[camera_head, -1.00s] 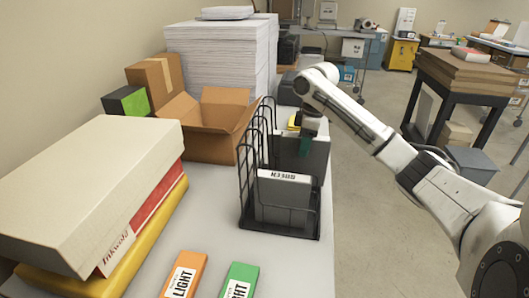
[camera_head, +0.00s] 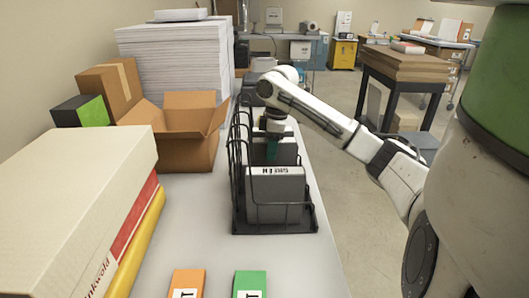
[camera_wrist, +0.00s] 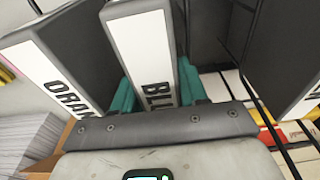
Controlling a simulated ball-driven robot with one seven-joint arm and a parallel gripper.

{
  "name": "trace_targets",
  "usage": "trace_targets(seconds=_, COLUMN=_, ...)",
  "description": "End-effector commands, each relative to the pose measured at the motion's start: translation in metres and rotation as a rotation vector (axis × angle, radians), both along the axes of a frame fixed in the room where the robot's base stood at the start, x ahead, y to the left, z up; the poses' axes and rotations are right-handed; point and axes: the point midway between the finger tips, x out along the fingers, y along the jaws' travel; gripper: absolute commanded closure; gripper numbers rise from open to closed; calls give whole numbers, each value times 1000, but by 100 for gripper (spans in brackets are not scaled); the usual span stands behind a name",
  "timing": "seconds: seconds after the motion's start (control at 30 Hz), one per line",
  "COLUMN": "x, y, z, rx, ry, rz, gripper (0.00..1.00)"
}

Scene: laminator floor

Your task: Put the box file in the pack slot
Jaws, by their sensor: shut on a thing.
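My gripper (camera_wrist: 157,92) has its teal fingers shut on a grey box file with a white label reading "BLU" (camera_wrist: 140,45) in the wrist view. A second box file, its label reading "ORAN" (camera_wrist: 48,62), stands beside it on the left. In the head view my gripper (camera_head: 272,144) is over the back part of a black wire rack (camera_head: 272,226) on the table. Another grey box file (camera_head: 275,200) stands upright in the rack's front. The held file is mostly hidden behind it. I cannot tell which compartment is the pack slot.
The rack stands near the table's right edge. An open cardboard box (camera_head: 182,150), a tall paper stack (camera_head: 180,65) and a large cream box (camera_head: 75,195) stand left of it. Orange (camera_head: 187,283) and green (camera_head: 250,284) boxes lie in front. Table between them is clear.

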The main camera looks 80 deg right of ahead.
Motion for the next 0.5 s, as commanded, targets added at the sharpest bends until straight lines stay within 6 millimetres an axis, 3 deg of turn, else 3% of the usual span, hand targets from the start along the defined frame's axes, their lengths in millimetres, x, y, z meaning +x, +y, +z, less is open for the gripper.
trace_targets(seconds=0.33, x=0, y=0, z=-3, rx=-1, ry=-1, rz=-1, gripper=100)
trace_targets(seconds=0.37, x=0, y=0, z=-2, rx=-1, ry=0, rz=-1, gripper=56)
trace_targets(seconds=0.5, x=0, y=0, z=-2, rx=-1, ry=0, rz=-1, gripper=42)
